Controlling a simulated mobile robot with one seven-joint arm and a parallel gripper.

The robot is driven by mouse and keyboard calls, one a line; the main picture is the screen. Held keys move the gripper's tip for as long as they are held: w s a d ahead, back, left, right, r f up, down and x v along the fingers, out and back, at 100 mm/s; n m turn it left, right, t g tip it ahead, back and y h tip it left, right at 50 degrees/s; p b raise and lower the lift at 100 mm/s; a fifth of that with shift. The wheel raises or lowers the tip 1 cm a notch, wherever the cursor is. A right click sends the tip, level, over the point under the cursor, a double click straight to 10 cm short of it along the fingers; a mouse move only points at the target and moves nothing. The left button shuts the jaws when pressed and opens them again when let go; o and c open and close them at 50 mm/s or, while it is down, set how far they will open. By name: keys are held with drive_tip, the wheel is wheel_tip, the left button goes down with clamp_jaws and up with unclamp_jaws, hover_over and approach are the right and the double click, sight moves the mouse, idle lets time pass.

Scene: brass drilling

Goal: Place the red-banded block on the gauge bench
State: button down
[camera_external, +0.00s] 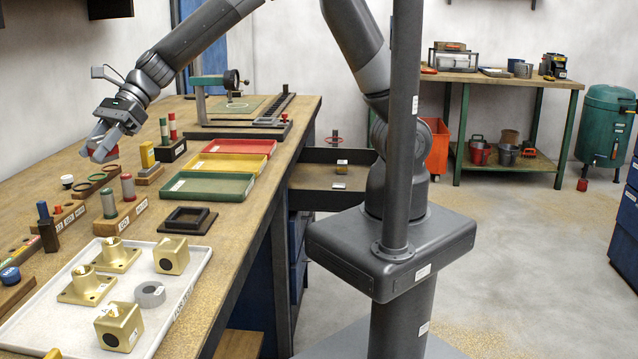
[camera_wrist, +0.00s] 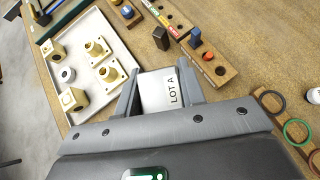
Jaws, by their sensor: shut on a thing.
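My gripper (camera_external: 100,148) is raised over the left part of the long wooden workbench (camera_external: 62,160), its fingers pointing down. It is shut on a block that shows as a small red patch (camera_external: 113,153) beside the fingers. In the wrist view my gripper (camera_wrist: 158,88) has the block (camera_wrist: 155,92) between its fingers, with a white face lettered "LOT A"; no red band shows there. A dial gauge (camera_external: 231,80) on a stand, with a green mat (camera_external: 235,105) and a dark rail, stands at the far end of the workbench. I cannot tell which part is called the gauge bench.
Red, yellow and green trays (camera_external: 207,186) lie along the workbench's right side. Wooden holders with pegs and rings stand near my gripper. A white tray (camera_external: 190,262) with brass parts is in front. A second bench (camera_external: 500,77) stands at the back right.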

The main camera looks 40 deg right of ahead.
drive_tip(key=s+a+f+n+g+h, duration=0.1)
drive_tip(key=s+a+n+g, duration=0.15)
drive_tip(key=s, duration=0.75)
drive_tip(key=s+a+n+g+h, duration=0.1)
drive_tip(key=s+a+n+g, duration=0.2)
drive_tip(key=s, duration=0.8)
drive_tip(key=t, duration=0.2)
approach(72, 346)
drive_tip(key=a+r, duration=0.1)
drive_tip(key=s+a+r, duration=0.1)
drive_tip(key=shift+s+a+g+h, duration=0.25)
drive_tip(key=shift+s+a+h, duration=0.05)
drive_tip(key=shift+s+a+f, duration=0.2)
drive_tip(key=shift+s+f, duration=0.1)
drive_tip(key=shift+f, duration=1.9)
drive_tip(key=c, duration=1.2)
unclamp_jaws()
drive_tip(key=shift+f, duration=0.2)
